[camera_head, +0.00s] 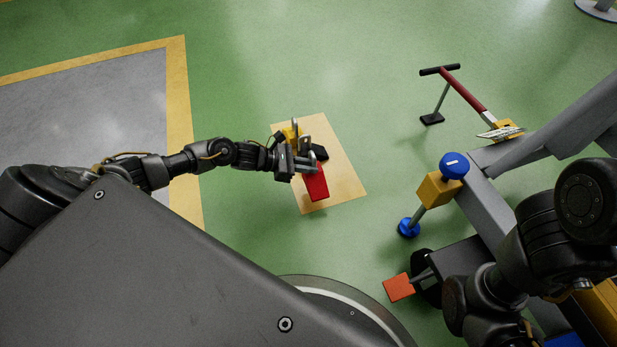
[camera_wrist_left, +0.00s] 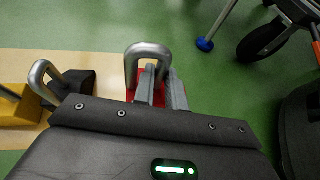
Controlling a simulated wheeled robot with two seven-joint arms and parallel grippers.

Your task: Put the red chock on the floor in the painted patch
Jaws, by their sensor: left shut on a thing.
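The red chock (camera_head: 316,187) is over the tan painted patch (camera_head: 345,187), towards its near end. My left gripper (camera_head: 302,166) is shut on the red chock, at its steel loop handle. In the left wrist view the handle (camera_wrist_left: 148,52) rises by the fingers, with red parts of the chock (camera_wrist_left: 131,94) around them. I cannot tell whether the chock touches the floor. My right gripper is not in view; only part of that arm shows at the lower right.
A yellow chock (camera_head: 291,133) and a black chock (camera_head: 319,152) are on the patch, beside the red one. A wheeled grey frame with blue and yellow fittings (camera_head: 438,190) stands at right. A red-handled tool (camera_head: 462,90) stands beyond. Green floor left of the patch is clear.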

